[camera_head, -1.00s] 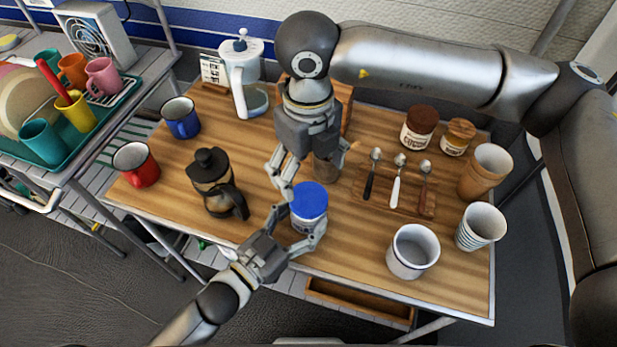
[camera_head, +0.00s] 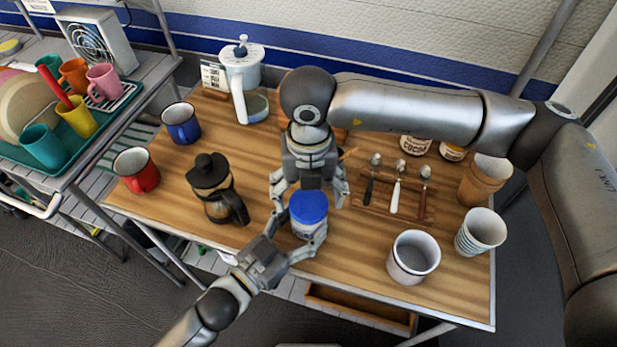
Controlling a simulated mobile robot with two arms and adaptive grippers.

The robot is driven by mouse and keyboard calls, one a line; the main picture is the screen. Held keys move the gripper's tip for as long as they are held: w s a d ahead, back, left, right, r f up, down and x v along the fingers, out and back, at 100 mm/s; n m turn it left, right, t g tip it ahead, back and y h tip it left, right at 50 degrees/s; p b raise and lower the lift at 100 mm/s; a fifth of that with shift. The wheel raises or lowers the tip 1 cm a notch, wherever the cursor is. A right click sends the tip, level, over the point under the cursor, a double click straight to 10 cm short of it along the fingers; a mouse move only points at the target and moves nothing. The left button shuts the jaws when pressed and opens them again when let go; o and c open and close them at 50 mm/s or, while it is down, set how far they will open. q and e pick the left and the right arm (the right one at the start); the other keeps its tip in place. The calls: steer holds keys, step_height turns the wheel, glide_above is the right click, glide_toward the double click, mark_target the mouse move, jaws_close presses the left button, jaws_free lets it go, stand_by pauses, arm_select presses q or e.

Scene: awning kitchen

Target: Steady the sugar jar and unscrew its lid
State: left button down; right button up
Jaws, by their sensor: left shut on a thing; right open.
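The sugar jar (camera_head: 306,229) stands upright near the front edge of the wooden table, with its blue lid (camera_head: 309,206) on top. My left gripper (camera_head: 296,239) comes in from the lower left and is shut around the jar's body below the lid. My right gripper (camera_head: 309,196) is above and just behind the jar, pointing down. Its fingers are open, one to the left of the lid and one to the right. I cannot tell whether they touch the lid.
A French press (camera_head: 213,186) stands left of the jar. A spoon rest (camera_head: 384,199) with three spoons lies to the right. A white mug (camera_head: 413,256), a striped cup (camera_head: 480,233) and stacked tan cups (camera_head: 485,182) stand at the right. Red (camera_head: 137,170) and blue (camera_head: 181,123) mugs stand left.

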mark_target(309, 205)
steer(key=shift+f, duration=1.1)
